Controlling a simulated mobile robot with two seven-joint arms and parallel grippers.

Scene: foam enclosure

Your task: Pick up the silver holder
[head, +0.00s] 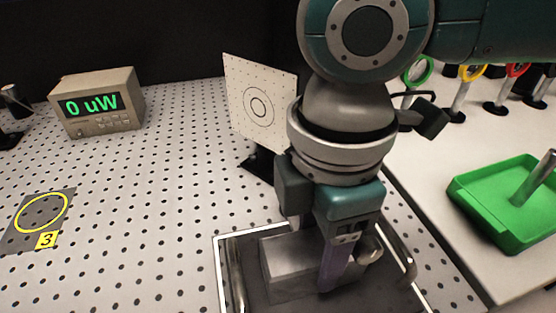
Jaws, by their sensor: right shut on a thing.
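My right gripper (322,250) points down over a grey metal block (285,262) on a dark framed plate in the lower middle of the head view. It is shut on a silver piece with a rounded end (369,249), which appears to be the silver holder. The fingers and wrist hide most of this piece, and I cannot tell whether it touches the block. My left gripper is not in view.
A white target card (259,103) stands just behind my right wrist. A power meter (97,103) reads 0 uW. A yellow-ringed pad marked 3 (38,222) lies left. A green tray (500,215) with a silver post (535,180) sits right; ringed posts stand behind it.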

